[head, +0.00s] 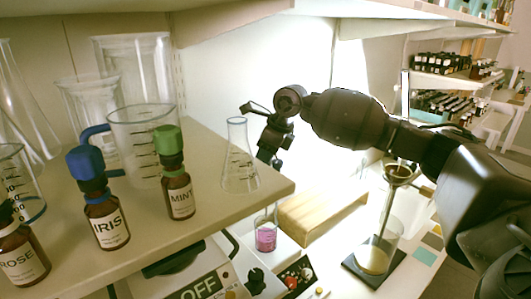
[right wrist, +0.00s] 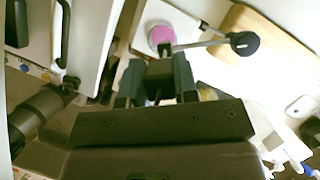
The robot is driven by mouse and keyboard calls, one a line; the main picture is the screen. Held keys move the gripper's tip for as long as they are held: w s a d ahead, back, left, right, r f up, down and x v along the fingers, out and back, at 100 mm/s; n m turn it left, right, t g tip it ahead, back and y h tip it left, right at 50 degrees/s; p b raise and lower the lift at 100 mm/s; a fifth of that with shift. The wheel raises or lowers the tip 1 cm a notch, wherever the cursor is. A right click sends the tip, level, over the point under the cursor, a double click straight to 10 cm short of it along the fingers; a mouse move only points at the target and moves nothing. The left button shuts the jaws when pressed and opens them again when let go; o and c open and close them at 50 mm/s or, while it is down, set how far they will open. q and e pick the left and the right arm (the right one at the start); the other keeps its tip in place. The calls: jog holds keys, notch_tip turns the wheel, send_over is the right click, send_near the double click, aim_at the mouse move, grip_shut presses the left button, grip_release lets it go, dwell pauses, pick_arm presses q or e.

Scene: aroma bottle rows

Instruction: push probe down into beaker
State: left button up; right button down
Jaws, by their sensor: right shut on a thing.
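The beaker (head: 266,239) with pink liquid stands below the shelf's front corner, beside the control panel. My right gripper (head: 268,152) points down above it, apart from it. In the right wrist view, the gripper (right wrist: 158,82) is shut on a dark block, which I take to be the top of the probe (right wrist: 159,72). A thin metal rod with a dark round knob (right wrist: 244,43) extends right from just beyond the fingers. The pink liquid (right wrist: 160,38) shows just past the fingertips. The probe's lower end is hidden, so I cannot tell its depth. My left gripper is not in view.
The shelf (head: 225,205) carries a flask (head: 239,160), a measuring beaker (head: 140,130) and bottles labelled MINT (head: 179,195), IRIS (head: 106,222) and ROSE (head: 20,262).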

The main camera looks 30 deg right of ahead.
notch_tip(320, 180, down, 8)
jog(key=b, duration=0.4)
jog(key=c, duration=0.9)
grip_release()
jog(key=shift+s+d+r, duration=0.1)
jog(key=shift+d+r, duration=0.05)
jog(key=shift+r, duration=0.4)
jog(key=v, duration=0.9)
jog(key=shift+s+r+b, duration=0.15)
jog(key=shift+r+b, duration=0.15)
